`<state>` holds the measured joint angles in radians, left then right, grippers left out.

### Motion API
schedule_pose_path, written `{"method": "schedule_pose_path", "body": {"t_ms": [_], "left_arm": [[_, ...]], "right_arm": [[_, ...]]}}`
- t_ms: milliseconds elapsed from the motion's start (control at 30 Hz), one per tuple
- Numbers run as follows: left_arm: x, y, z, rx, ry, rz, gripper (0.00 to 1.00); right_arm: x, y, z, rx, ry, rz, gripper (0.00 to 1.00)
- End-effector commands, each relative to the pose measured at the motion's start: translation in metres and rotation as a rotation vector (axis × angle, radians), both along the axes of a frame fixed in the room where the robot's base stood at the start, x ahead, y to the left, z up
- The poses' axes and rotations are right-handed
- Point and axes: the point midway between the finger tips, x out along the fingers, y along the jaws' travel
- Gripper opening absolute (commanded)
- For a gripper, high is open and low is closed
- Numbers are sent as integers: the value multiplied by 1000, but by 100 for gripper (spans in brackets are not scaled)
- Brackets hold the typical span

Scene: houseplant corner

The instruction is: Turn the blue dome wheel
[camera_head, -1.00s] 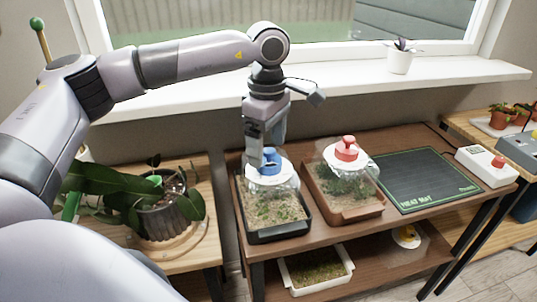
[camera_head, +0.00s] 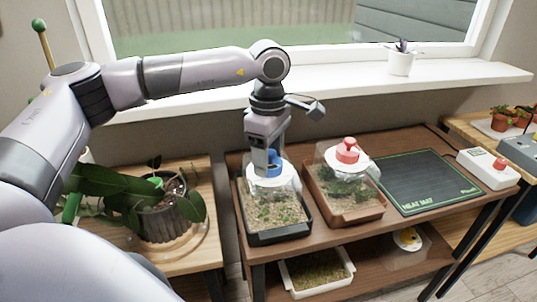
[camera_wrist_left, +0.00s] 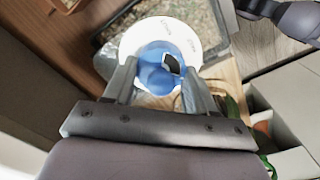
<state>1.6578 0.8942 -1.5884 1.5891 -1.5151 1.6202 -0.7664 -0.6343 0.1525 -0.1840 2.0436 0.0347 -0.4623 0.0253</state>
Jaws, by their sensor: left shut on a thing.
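The blue dome wheel (camera_head: 268,168) sits on a white disc (camera_head: 284,176) on top of a clear dome, which stands over a dark tray of soil and seedlings (camera_head: 268,215). My left gripper (camera_head: 267,158) points down from above and is shut on the blue wheel. In the left wrist view the blue wheel (camera_wrist_left: 157,68) lies between the two fingers of my left gripper (camera_wrist_left: 158,88), with the white disc (camera_wrist_left: 190,45) around it. The fingers hide part of the wheel. My right gripper is not in view.
A second dome with a red wheel (camera_head: 347,151) stands close to the right over a brown tray (camera_head: 352,217). A heat mat (camera_head: 425,182) lies further right. A leafy potted plant (camera_head: 165,215) stands to the left. The windowsill (camera_head: 440,82) runs behind.

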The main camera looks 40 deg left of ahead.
Motion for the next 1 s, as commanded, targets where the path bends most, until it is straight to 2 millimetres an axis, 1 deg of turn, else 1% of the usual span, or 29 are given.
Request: {"method": "schedule_pose_path", "body": {"t_ms": [267,700,1000], "left_arm": [[-1,0,1,-1,1,140,25],[-2,-1,1,-1,1,522,25],[-2,-1,1,0,1,696,25]], "right_arm": [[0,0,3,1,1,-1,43],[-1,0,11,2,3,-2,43],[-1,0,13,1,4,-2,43]]}}
